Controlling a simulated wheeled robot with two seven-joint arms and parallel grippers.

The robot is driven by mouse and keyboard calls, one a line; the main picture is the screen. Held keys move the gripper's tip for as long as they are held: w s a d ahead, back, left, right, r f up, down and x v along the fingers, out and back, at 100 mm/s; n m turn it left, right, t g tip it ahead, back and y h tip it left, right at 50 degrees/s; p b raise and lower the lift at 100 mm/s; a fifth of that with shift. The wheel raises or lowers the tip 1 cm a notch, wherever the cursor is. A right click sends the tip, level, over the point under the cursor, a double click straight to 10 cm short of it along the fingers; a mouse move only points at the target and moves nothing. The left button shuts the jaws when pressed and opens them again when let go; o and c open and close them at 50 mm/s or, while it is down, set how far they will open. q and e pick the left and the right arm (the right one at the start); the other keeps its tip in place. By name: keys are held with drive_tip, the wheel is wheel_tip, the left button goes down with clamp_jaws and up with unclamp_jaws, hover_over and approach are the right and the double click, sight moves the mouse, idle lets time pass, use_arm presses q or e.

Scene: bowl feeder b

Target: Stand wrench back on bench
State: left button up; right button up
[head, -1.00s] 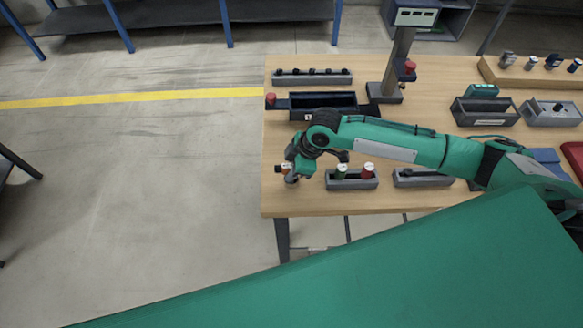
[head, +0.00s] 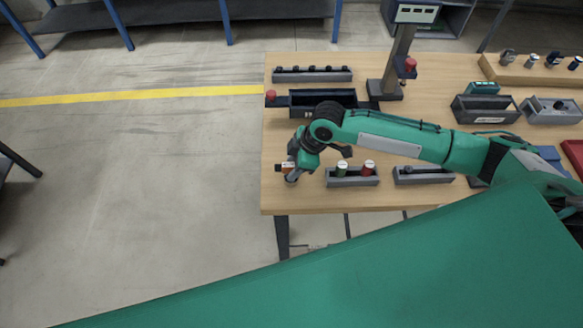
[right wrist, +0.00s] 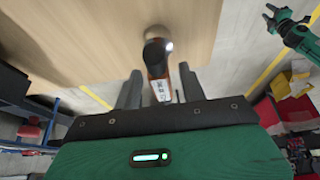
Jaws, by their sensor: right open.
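My right gripper (head: 293,172) is over the near left corner of the wooden bench (head: 400,203). In the right wrist view its two dark fingers (right wrist: 160,88) are apart, one on each side of the wrench (right wrist: 157,88). The wrench has an orange-brown body with dark and light markings and a grey head. Gaps show between it and the fingers. In the head view an orange and white part of it (head: 286,167) shows beside the fingers. I cannot tell whether its foot touches the bench. My left gripper (right wrist: 272,18) seems to show small at the wrist view's upper right.
A grey holder (head: 352,182) with a green and a red-topped item stands just right of the gripper. Another grey tray (head: 424,180) is further right. A dark bin (head: 322,98) and a post with a display (head: 397,65) stand behind. The bench's left edge is close.

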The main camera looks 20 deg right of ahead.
drive_tip(key=b+v, duration=0.2)
drive_tip(key=v, duration=0.8)
drive_tip(key=shift+r, duration=0.2)
drive_tip(key=shift+s+d, duration=0.1)
